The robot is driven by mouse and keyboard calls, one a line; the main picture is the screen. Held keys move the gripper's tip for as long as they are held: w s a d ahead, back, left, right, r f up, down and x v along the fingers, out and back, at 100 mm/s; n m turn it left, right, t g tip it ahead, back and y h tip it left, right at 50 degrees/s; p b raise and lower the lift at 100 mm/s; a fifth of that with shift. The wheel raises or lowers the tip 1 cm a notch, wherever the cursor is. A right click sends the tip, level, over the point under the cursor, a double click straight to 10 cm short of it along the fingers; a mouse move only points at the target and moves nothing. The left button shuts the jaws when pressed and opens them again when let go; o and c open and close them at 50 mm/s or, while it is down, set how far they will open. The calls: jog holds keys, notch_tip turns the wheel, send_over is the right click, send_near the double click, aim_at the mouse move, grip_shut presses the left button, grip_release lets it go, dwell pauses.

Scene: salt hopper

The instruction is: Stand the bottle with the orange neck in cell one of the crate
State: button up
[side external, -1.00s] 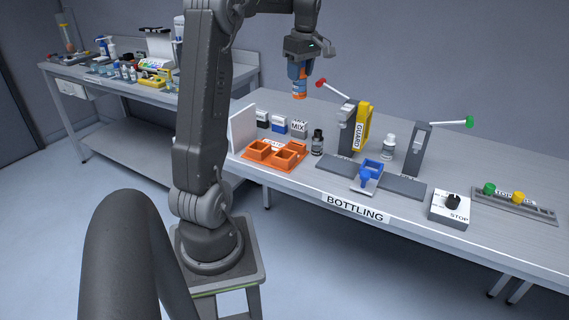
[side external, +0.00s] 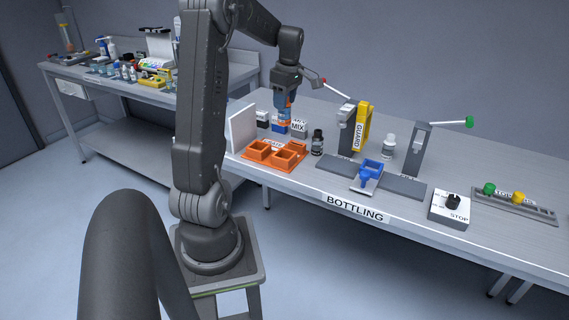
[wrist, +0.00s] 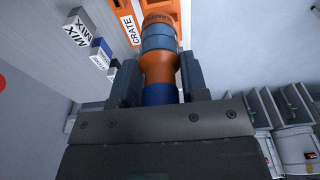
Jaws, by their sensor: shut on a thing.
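My gripper (side external: 285,92) is shut on the bottle with the orange neck (side external: 284,104). The bottle hangs roughly upright below the jaws, above the bench behind the crate. In the wrist view, the bottle (wrist: 159,66) is between both fingers, its blue top nearest my gripper (wrist: 158,85), then the orange neck. The orange crate (side external: 274,166) lies at the bench's left front, with two square openings showing. In the wrist view, part of the crate (wrist: 127,22) with its CRATE label is beyond the bottle; which cell is number one cannot be read.
A white upright panel (side external: 242,131) stands left of the crate. Small boxes, including one marked MIX (side external: 298,129), stand behind it. A dark bottle (side external: 318,143) stands to its right. Farther right are a yellow guard (side external: 363,127), a blue holder (side external: 371,172) and a white bottle (side external: 388,147).

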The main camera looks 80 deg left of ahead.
notch_tip(320, 180, down, 14)
dwell(0.5)
jog(key=shift+f, duration=0.15)
jog(key=o, duration=0.9)
jog(key=shift+o, duration=0.2)
